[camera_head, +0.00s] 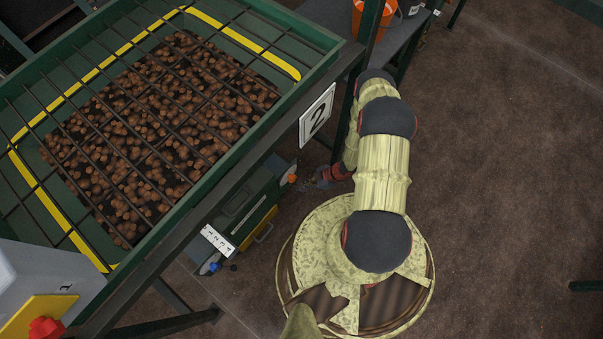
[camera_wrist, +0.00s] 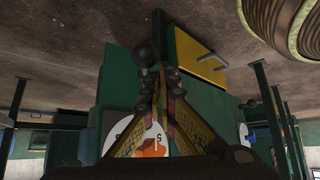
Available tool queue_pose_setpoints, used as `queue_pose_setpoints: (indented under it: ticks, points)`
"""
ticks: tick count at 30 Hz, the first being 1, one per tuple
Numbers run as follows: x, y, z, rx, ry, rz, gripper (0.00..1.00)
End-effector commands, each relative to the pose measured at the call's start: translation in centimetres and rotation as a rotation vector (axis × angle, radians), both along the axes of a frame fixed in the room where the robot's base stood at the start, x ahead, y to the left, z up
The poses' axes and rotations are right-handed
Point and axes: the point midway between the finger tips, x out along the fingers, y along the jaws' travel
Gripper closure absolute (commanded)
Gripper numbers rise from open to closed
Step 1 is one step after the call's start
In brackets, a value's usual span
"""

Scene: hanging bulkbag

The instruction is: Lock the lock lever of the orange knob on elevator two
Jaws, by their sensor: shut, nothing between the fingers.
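The orange knob (camera_head: 292,178) sits on the green machine below the plate marked 2 (camera_head: 317,115). In the wrist view the orange knob (camera_wrist: 154,147) shows on a white dial, partly hidden behind my fingers. A black ball (camera_wrist: 143,53), apparently the end of the lock lever, is just beyond my left fingertip in that view. I cannot tell whether they touch. My gripper (camera_wrist: 162,77) is shut and empty, pointing at the green housing. In the head view my gripper (camera_head: 308,186) is small, right beside the orange knob.
A blue knob (camera_head: 213,267) and a label plate (camera_head: 218,242) are at the lower left of the machine. A yellow panel (camera_wrist: 197,55) with a grey handle is beside the black ball. A grated bin of brown pieces (camera_head: 160,120) is above.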

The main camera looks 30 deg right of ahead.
Motion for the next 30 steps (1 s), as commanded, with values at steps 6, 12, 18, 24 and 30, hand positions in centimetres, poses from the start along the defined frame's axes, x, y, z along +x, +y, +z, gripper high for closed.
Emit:
queue_pose_setpoints:
  ticks: [6,12,18,24,30]
  points:
    - [-1.0,-2.8,3.1,-0.002,-0.002,-0.005,1.00]
    - [-2.1,-5.2,6.0,-0.002,-0.002,-0.003,1.00]
    - [-2.8,-6.6,7.7,0.000,-0.001,-0.001,1.00]
    - [-3.0,-6.9,8.1,0.000,0.000,0.001,1.00]
    - [-3.0,-6.9,8.1,0.000,0.000,0.001,1.00]
